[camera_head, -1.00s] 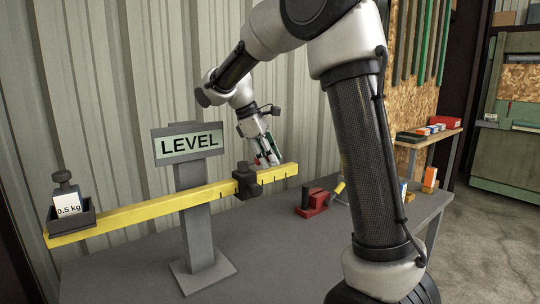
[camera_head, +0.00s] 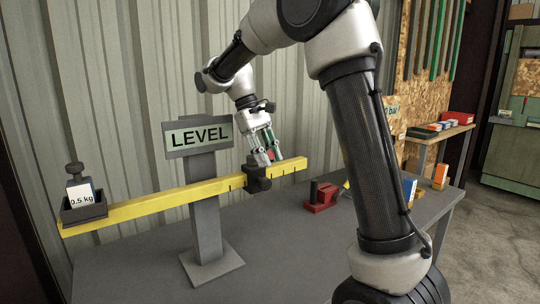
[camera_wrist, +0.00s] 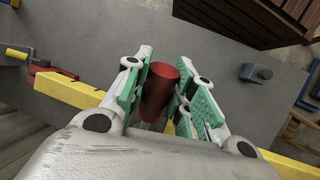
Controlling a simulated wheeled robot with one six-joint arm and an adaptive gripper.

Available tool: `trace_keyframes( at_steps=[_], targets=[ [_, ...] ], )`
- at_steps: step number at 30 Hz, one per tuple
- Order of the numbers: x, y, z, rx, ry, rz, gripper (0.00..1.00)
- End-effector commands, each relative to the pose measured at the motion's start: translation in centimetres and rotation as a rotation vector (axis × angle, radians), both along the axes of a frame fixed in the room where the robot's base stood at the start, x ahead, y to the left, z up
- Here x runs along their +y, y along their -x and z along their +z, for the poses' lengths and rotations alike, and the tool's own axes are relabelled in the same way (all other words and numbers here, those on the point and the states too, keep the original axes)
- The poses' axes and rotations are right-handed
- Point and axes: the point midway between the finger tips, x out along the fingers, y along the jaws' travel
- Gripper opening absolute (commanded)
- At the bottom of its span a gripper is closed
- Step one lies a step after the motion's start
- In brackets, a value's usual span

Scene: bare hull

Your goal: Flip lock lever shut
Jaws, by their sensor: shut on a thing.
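The yellow balance beam (camera_head: 150,207) runs across the LEVEL post (camera_head: 206,215). A dark sliding block (camera_head: 257,183) sits on the beam right of the post. My gripper (camera_head: 266,158) is just above and beside this block. In the wrist view a red cylindrical grip (camera_wrist: 159,92) stands between my green finger pads, and my gripper is shut on it. It looks like the lock lever's handle. Its lower end and its joint to the block are hidden by my fingers and wrist.
A 0.5 kg weight (camera_head: 80,192) sits in a dark tray (camera_head: 85,213) at the beam's left end. A red clamp-like tool (camera_head: 321,200) lies on the grey bench (camera_head: 290,245) to the right. Corrugated wall stands close behind the beam. The bench front is clear.

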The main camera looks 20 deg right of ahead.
Motion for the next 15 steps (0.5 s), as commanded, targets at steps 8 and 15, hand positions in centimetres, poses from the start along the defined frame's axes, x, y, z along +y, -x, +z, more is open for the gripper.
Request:
trace_keyframes(
  at_steps=[8, 15],
  targets=[
    [0.18, -0.01, -0.03, -0.001, -0.001, -0.017, 0.0],
    [0.18, 0.0, -0.05, -0.001, -0.001, -0.016, 0.27]
  ],
)
